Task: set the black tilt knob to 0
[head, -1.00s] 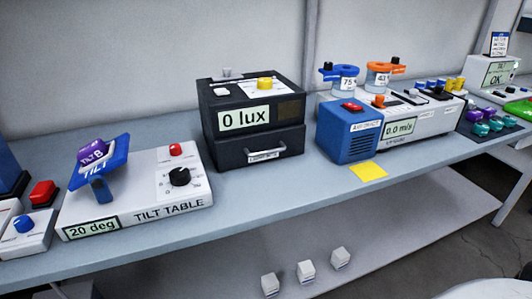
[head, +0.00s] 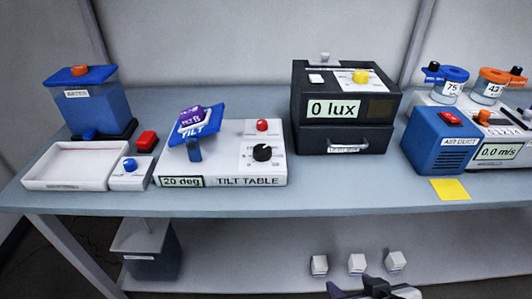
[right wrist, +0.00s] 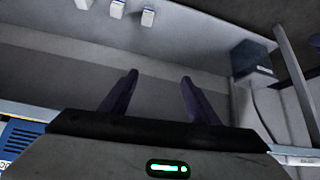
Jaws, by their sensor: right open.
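The black tilt knob (head: 262,152) is on the top panel of the white tilt table (head: 245,180), below its red button (head: 262,126). The display (head: 182,182) on the front reads 20 deg. The blue tilt plate (head: 199,127) is tilted, with a purple sensor (head: 192,118) marked TILT B on it. My right gripper (head: 356,289) is at the bottom edge of the head view, well below and in front of the bench and apart from the knob. In the right wrist view its two fingers (right wrist: 158,90) are spread with nothing between them. My left gripper is out of view.
Left of the tilt table are a small white box with a blue knob (head: 130,165), a red block (head: 147,140), a white tray (head: 35,183) and a blue tank (head: 92,108). Right of it is the black light box (head: 345,130) reading 0 lux. Small white cubes (head: 357,264) sit on the lower shelf.

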